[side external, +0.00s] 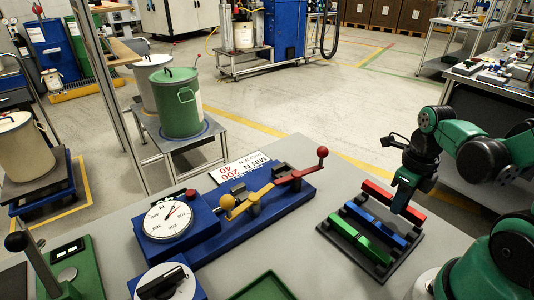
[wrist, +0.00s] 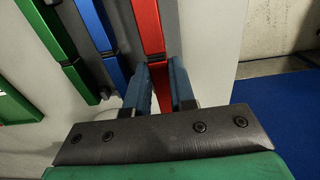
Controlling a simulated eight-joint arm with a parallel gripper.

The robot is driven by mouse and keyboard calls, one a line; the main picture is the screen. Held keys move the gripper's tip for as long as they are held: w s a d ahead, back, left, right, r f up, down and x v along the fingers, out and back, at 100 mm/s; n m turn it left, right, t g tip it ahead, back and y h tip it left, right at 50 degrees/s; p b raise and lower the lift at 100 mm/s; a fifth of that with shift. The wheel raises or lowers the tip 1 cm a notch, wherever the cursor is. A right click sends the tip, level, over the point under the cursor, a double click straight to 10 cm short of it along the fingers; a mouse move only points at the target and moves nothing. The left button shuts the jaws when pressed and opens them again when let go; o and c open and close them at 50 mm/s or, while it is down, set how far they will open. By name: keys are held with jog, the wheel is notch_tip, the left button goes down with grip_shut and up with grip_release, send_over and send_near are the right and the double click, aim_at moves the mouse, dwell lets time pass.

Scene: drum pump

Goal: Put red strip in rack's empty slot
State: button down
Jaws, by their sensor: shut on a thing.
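The red strip (side external: 378,192) lies along the far side of the dark rack (side external: 408,246), parallel to a blue strip (side external: 376,221) and a green strip (side external: 357,240). My gripper (side external: 401,207) points down on the red strip. In the wrist view my blue-grey fingers (wrist: 162,88) are shut around the red strip (wrist: 147,28), one on each side. The blue strip (wrist: 94,22) and green strip (wrist: 50,35) lie to its left there. Whether the red strip is fully seated in the rack or slightly above it, I cannot tell. My fingers hide part of it.
A blue-based gauge fixture (side external: 171,218) with a red-knobbed lever (side external: 322,152) stands left of the rack. A green tray (side external: 263,287) lies at the table's front. Bare grey table lies between the fixture and the rack.

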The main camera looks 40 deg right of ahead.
jog(key=shift+f, duration=0.1)
dwell(0.3)
jog(key=shift+f, duration=0.35)
jog(key=shift+f, duration=0.85)
dwell(1.1)
jog(key=shift+c, duration=1.7)
grip_release()
jog(key=shift+r, duration=4)
